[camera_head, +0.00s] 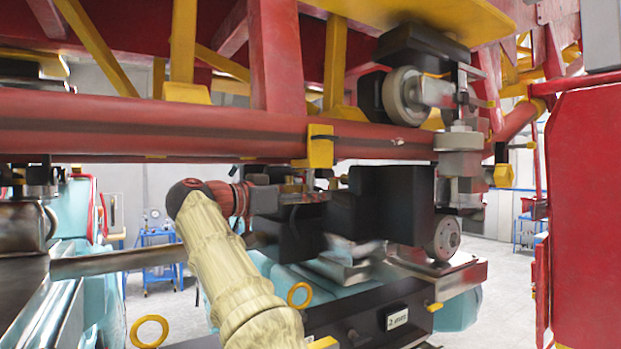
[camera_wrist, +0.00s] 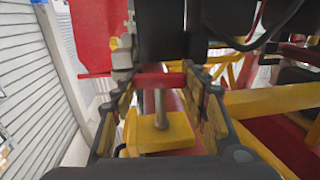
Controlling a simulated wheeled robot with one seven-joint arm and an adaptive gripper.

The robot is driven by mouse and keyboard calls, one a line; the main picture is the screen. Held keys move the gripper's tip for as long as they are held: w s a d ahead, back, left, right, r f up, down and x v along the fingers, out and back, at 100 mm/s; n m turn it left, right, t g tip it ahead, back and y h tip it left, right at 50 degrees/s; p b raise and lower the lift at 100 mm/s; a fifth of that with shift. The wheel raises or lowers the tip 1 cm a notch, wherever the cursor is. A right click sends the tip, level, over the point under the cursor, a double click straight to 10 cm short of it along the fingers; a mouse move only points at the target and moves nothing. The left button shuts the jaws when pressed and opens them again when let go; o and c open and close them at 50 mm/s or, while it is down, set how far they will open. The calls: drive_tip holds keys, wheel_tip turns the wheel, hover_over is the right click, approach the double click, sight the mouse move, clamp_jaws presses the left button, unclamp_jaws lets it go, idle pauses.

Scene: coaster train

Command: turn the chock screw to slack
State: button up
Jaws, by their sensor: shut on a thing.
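The chock screw shows in the wrist view as a grey metal stem (camera_wrist: 160,108) with a red crossbar (camera_wrist: 160,80) at its far end. The stem stands on a yellow block (camera_wrist: 160,136). My gripper (camera_wrist: 165,78) has one finger on each side, with the red crossbar spanning between the fingertips, and is shut on it. The exact contact at the tips is partly hidden. In the head view my gripper (camera_head: 312,188) is below the red tube, near a yellow bracket (camera_head: 320,147); the screw is too small and hidden to make out there.
A thick red tube (camera_head: 215,125) crosses above my gripper. Black blocks and a wheel (camera_head: 443,240) sit close on the right. A teal machine body (camera_head: 345,290) lies below. A red panel (camera_head: 588,200) stands at the far right.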

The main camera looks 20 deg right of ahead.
drive_tip(key=shift+m+g+h+p, duration=0.4)
drive_tip(key=shift+m+g+p, duration=0.4)
drive_tip(key=shift+g+p, duration=0.55)
drive_tip(key=o, duration=1.2)
drive_tip(key=v, duration=1.2)
drive_tip(key=shift+s, duration=0.1)
